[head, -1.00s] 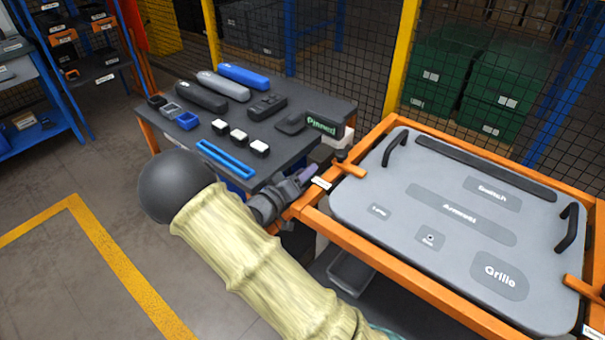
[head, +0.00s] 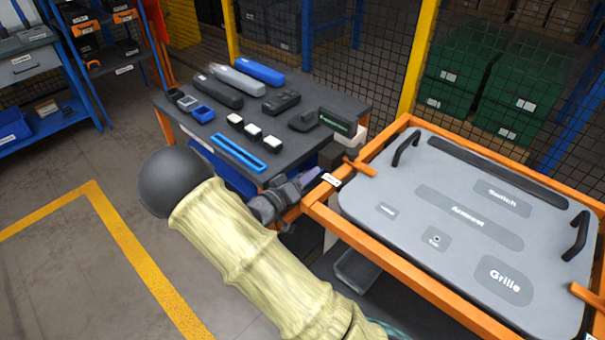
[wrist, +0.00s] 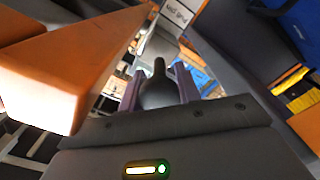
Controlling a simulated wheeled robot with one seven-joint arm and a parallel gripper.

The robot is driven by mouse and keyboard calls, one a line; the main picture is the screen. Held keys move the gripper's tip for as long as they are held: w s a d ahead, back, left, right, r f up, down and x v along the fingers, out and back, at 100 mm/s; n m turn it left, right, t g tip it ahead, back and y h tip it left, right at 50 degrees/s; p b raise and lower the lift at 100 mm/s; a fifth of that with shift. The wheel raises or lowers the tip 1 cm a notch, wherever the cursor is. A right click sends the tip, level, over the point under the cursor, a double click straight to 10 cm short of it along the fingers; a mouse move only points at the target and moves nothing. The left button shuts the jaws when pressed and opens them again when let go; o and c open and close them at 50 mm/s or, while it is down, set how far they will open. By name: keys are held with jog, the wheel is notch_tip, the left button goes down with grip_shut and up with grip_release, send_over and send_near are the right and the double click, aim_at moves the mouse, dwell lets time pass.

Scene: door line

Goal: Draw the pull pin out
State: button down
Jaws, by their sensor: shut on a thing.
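My gripper (head: 312,176) is at the near left corner of the orange frame (head: 390,262), beside a white label (head: 331,180) on its rail. Its purple fingers also show in the wrist view (wrist: 158,75). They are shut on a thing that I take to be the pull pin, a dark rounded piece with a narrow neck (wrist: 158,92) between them. The pin's far end and its hole cannot be made out. A small dark sign with green lettering (head: 335,122) stands on a white block just beyond; its word is too blurred to read.
A grey panel (head: 400,180) with black handles lies in the orange frame. A dark table (head: 300,143) with several small parts stands behind my gripper. An orange beam (wrist: 70,70) is close on the left in the wrist view. Open floor (head: 60,270) lies at the left.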

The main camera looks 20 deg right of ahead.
jog(key=shift+a+f, duration=0.1)
jog(key=shift+a, duration=0.1)
jog(key=c, duration=1.4)
grip_release()
jog(key=shift+c, duration=0.2)
jog(key=o, duration=0.4)
jog(key=shift+s+a, duration=0.15)
jog(key=shift+o, duration=0.2)
jog(key=shift+d, duration=0.2)
jog(key=v, duration=1.7)
jog(key=shift+a+b, duration=0.15)
jog(key=shift+b, duration=0.2)
jog(key=shift+s, duration=0.1)
